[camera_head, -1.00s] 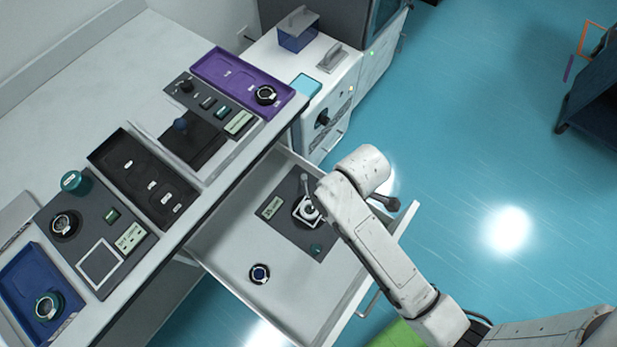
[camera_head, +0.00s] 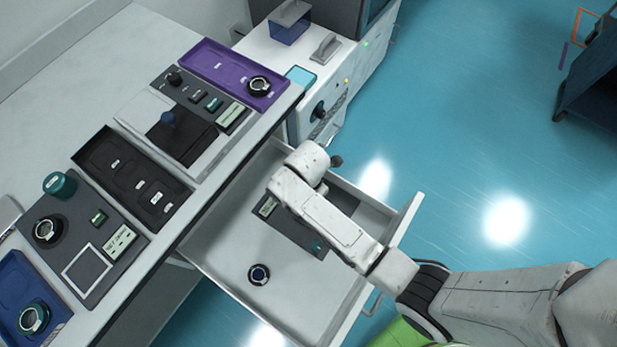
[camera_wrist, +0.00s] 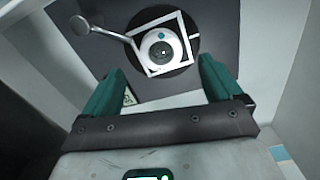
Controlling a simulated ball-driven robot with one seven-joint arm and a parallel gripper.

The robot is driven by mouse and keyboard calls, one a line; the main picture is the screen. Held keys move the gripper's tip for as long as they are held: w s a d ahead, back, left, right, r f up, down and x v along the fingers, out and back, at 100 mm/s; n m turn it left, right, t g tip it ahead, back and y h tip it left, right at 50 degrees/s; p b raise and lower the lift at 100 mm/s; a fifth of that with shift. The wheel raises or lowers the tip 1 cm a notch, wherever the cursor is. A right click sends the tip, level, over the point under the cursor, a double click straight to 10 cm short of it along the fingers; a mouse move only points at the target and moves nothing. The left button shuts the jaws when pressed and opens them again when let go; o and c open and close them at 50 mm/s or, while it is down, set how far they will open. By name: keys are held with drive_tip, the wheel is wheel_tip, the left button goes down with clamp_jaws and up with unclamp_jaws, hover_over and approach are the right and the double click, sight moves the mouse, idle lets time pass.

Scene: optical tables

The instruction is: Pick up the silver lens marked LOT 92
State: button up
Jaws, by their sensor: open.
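My gripper (camera_wrist: 160,68) shows in the wrist view with two teal fingers spread apart and nothing between them. Just beyond the fingertips, a round pale lens-like piece (camera_wrist: 161,50) with a dark centre and a teal dot sits inside a white square outline on a dark mat. In the head view my arm hides this piece and my gripper. Another ringed lens (camera_head: 259,274) lies on the bare drawer floor. More ringed lenses are in the purple tray (camera_head: 260,86), on the grey mat (camera_head: 46,230) and in the blue tray (camera_head: 34,318). I cannot read LOT 92 on any.
The open drawer (camera_head: 215,245) holds a dark mat with a small label (camera_head: 267,207) and a small teal piece (camera_head: 316,246). A thin rod with a round end (camera_wrist: 79,26) reaches the square outline. The bench edge runs along the drawer's left. The drawer's front floor is mostly clear.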

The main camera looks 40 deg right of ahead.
wheel_tip(320, 180, down, 5)
drive_tip(key=shift+f+b, duration=0.1)
drive_tip(key=shift+b, duration=0.2)
drive_tip(key=c, duration=1.2)
